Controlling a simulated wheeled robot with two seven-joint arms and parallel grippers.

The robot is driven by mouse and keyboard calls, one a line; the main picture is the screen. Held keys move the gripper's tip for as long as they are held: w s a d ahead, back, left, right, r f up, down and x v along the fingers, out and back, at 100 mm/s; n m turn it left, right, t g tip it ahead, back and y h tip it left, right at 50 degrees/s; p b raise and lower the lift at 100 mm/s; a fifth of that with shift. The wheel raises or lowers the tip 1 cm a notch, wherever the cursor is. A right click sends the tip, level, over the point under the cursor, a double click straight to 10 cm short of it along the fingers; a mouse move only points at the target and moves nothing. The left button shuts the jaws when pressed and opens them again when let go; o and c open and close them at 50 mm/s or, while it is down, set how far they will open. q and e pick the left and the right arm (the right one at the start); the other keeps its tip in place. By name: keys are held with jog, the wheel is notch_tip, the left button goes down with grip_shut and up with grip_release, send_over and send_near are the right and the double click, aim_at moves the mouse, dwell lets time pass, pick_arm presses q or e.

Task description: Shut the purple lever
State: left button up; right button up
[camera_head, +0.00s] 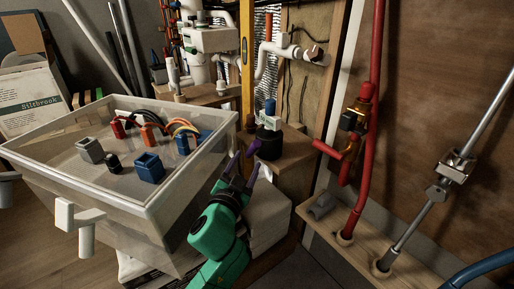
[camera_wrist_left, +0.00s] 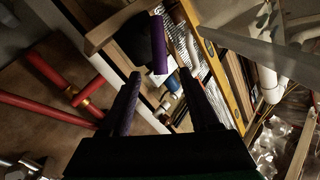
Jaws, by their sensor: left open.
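The purple lever (camera_head: 254,147) sticks out to the left from a black valve body (camera_head: 269,144) with a blue pipe on top, on a wooden block. In the left wrist view the lever (camera_wrist_left: 159,45) shows as a purple bar just beyond the fingertips, roughly in line with the gap between them. My left gripper (camera_head: 244,168), on a green arm, is open and empty, with its dark purple fingers pointing up just below and left of the lever. It also shows in the left wrist view (camera_wrist_left: 160,74). I cannot tell whether a finger touches the lever. My right gripper is not seen.
A clear bin (camera_head: 150,219) with connectors and cables stands left of the gripper. A red pipe with a red-handled valve (camera_head: 346,150) rises to the right. A yellow level (camera_head: 247,62) stands behind the black valve. A grey metal pipe (camera_head: 424,215) slants at far right.

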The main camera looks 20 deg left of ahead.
aim_at(253, 150)
pick_arm(q)
jog(key=w, duration=0.8)
jog(key=shift+w+f, duration=0.1)
jog(key=shift+w, duration=0.15)
jog(key=shift+c, duration=0.4)
grip_shut()
dwell(0.5)
